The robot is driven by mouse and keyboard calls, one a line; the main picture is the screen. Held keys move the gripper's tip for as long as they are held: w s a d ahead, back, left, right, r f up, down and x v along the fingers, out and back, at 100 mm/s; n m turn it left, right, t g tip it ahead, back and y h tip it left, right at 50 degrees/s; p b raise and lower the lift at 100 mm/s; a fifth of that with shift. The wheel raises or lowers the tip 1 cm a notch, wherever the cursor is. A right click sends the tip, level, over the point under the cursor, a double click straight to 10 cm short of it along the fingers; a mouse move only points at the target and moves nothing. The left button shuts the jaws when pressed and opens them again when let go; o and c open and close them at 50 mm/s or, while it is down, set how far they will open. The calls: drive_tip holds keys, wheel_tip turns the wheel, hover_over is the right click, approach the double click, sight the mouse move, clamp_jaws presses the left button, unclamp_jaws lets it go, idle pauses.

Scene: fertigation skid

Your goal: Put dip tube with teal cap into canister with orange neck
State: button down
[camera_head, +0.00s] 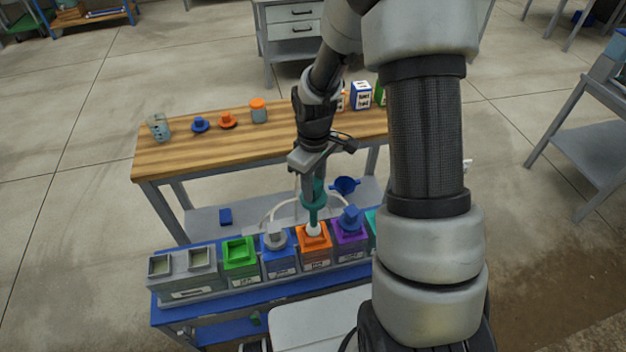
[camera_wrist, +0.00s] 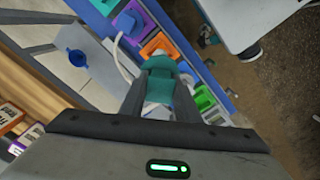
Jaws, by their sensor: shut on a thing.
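My gripper (camera_head: 314,182) is shut on the dip tube with teal cap (camera_head: 314,200), which hangs roughly upright below it. In the wrist view the teal cap (camera_wrist: 159,82) sits between the fingers of my gripper (camera_wrist: 158,98). The canister with orange neck (camera_head: 314,258) stands in the row on the blue bench, straight under the tube. The tube's white lower end (camera_head: 313,229) shows at the orange neck; I cannot tell whether it is inside the opening or just above. The orange neck (camera_wrist: 156,42) shows partly behind the cap in the wrist view.
A canister with a green neck (camera_head: 240,250), one with a grey cap (camera_head: 276,236) and a purple-necked one with a blue cap (camera_head: 350,219) stand close by. A grey two-hole block (camera_head: 187,280) is at left. A wooden table (camera_head: 190,153) with small items stands behind.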

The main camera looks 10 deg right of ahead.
sight(313, 221)
drive_tip(key=shift+f+b, duration=5.55)
drive_tip(key=shift+f, duration=2.25)
drive_tip(key=c, duration=1.3)
unclamp_jaws()
drive_tip(key=shift+o, duration=0.2)
wheel_tip(313, 221, up, 18)
drive_tip(key=p, duration=0.3)
drive_tip(key=shift+f, duration=0.25)
